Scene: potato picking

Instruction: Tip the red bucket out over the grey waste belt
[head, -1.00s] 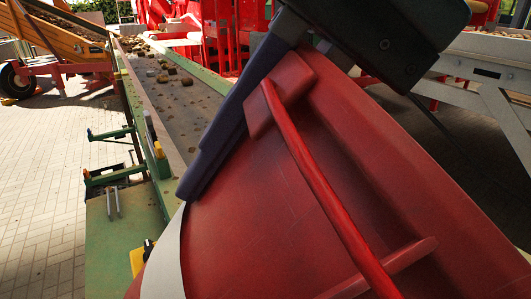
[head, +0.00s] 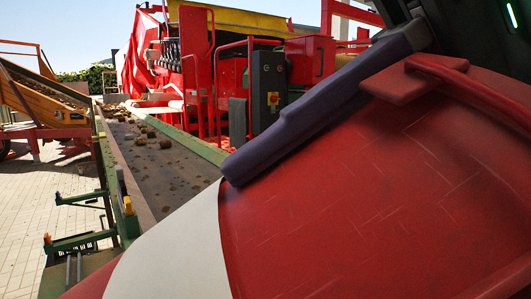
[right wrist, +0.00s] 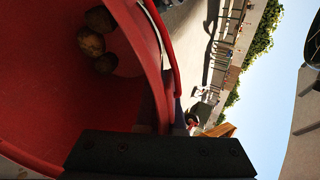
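The red bucket (head: 360,200) fills the lower right of the head view, close to the camera and tilted, with its red handle (head: 470,80) across the top right. My right gripper (head: 236,168) shows one purple-grey finger lying along the outside of the bucket's wall; the other finger is hidden. It appears shut on the bucket. In the right wrist view I see into the bucket (right wrist: 40,90), where three brown lumps (right wrist: 91,42) lie against the wall. A dark grey belt (head: 160,180) in a green frame runs away at left; I cannot tell if it is the waste belt.
Several brown lumps (head: 140,133) lie on the belt. Red machinery with a dark control box (head: 268,90) stands behind it. An orange conveyor (head: 45,105) is at far left. Green brackets (head: 80,240) stick out from the belt's near side. Paved floor (head: 35,200) at left is clear.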

